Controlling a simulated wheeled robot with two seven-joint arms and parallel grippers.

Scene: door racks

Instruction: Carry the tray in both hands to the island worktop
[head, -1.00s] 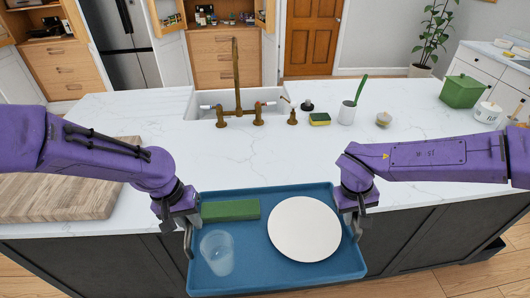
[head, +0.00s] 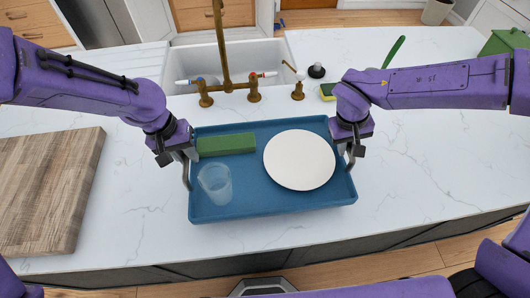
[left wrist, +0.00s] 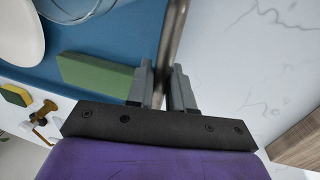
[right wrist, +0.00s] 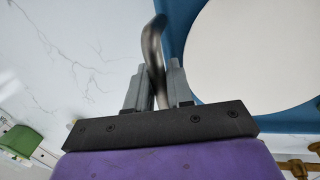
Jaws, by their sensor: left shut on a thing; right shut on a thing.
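The blue tray (head: 270,200) is over the white marble island worktop (head: 410,160), in front of the sink; I cannot tell whether it touches the surface. It carries a white plate (head: 299,160), a clear cup (head: 215,184) and a green block (head: 227,144). My left gripper (head: 186,160) is shut on the tray's left handle, a metal bar (left wrist: 172,50) between the fingers in the left wrist view. My right gripper (head: 351,150) is shut on the tray's right handle, which shows in the right wrist view (right wrist: 152,45).
A wooden board (head: 45,190) lies on the worktop at the left. The sink (head: 240,68) with a brass tap (head: 222,50) is behind the tray. A sponge (head: 327,92) and a green pot (head: 503,42) stand at the back right. The worktop right of the tray is clear.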

